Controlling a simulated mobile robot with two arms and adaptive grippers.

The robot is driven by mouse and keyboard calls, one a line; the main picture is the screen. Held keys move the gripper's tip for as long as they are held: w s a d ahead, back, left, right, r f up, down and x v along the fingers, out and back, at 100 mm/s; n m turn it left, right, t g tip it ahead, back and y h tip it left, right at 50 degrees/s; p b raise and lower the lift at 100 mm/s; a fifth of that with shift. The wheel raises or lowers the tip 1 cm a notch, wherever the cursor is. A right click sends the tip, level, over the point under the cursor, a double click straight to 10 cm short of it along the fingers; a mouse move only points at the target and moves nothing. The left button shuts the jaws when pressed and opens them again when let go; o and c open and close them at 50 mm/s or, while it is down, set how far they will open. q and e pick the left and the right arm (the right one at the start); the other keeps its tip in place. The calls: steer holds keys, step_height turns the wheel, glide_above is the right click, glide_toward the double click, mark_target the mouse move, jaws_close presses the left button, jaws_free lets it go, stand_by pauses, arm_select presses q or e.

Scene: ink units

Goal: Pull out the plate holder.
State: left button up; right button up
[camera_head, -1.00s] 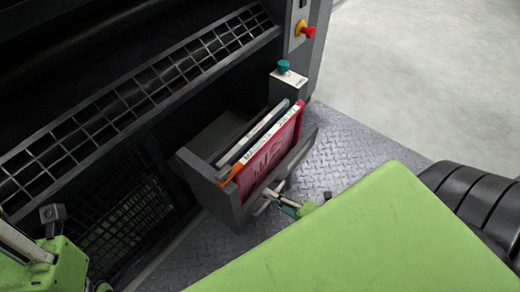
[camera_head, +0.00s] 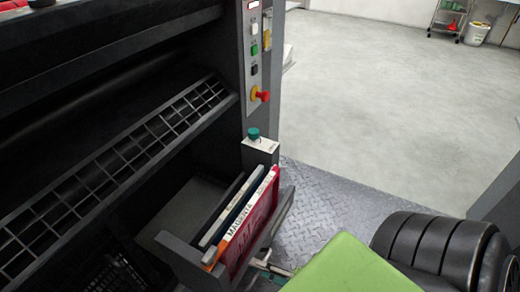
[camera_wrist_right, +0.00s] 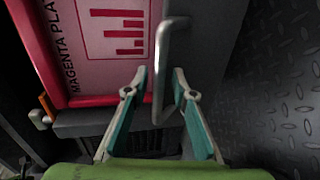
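The plate holder (camera_head: 180,262) is a grey drawer-like box at the foot of the dark machine, partly out of it. Plates stand upright in it, the front one red (camera_head: 258,225) and marked magenta. Its metal bar handle (camera_wrist_right: 168,50) shows in the right wrist view on the holder's front. My right gripper (camera_wrist_right: 162,72) is open, with its teal fingers on either side of the handle and gaps between them and the bar. In the head view the right gripper (camera_head: 262,267) is at the holder's front, partly hidden by my green arm. My left gripper is not in view.
The machine's side post carries a red stop knob (camera_head: 261,95) and buttons, with a green knob (camera_head: 254,134) on a lower block. Metal tread plate floor (camera_head: 330,200) lies right of the holder. Open concrete floor (camera_head: 380,100) is beyond, with a cart (camera_head: 450,18) far back.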

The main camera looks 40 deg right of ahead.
stand_by(0.3)
steer(key=v, duration=1.2)
steer(key=shift+a+f, duration=0.1)
